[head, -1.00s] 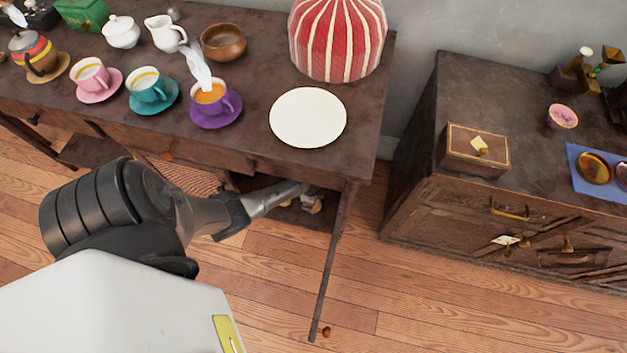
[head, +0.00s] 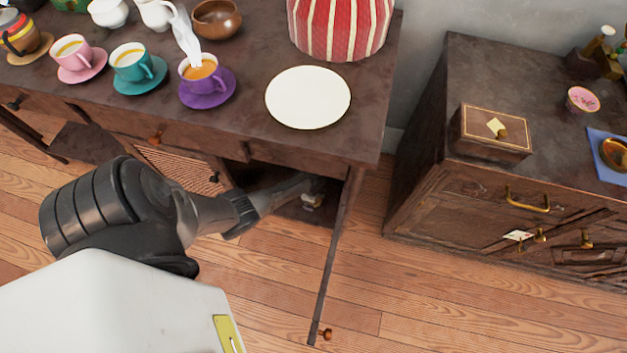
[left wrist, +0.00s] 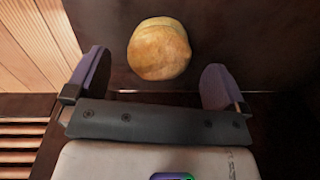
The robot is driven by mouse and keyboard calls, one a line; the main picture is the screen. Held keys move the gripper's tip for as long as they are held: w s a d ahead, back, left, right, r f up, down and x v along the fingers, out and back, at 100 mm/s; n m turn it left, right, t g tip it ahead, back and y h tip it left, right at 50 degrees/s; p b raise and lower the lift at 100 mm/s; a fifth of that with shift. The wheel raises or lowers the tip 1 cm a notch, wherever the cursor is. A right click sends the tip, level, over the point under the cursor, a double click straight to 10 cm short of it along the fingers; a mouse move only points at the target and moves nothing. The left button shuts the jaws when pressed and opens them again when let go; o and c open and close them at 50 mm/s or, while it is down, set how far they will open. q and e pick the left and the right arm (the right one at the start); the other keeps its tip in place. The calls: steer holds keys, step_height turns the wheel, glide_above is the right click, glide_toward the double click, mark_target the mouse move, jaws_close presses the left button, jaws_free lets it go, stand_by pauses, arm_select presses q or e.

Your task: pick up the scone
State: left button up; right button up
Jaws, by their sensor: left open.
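The scone (left wrist: 159,49), round and golden-brown, rests on a dark wooden surface in the left wrist view. It lies just beyond and between the two purple-grey fingertips of my left gripper (left wrist: 157,78). The fingers are open and spread wider than the scone, and they do not appear to touch it. In the head view my left arm reaches into the dark open compartment (head: 285,205) under the table, where the gripper is mostly hidden. I cannot make out the scone for certain there. My right gripper is in neither view.
An open cabinet door (head: 338,255) stands edge-on beside my arm. The tabletop (head: 365,120) above carries a white plate (head: 308,97), a red striped cozy (head: 340,28) and several cups on saucers. A dark chest of drawers (head: 450,200) stands right, with floor between.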

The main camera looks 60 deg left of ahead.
arm_select(q)
step_height(320, 180, down, 4)
steer(key=shift+a+r+b, duration=0.15)
steer(key=shift+r+b, duration=0.05)
steer(key=shift+b, duration=1.05)
steer(key=shift+w, duration=0.1)
steer(key=shift+r, duration=0.1)
steer(key=shift+c, duration=0.2)
steer(key=c, duration=1)
steer(key=shift+o, duration=0.2)
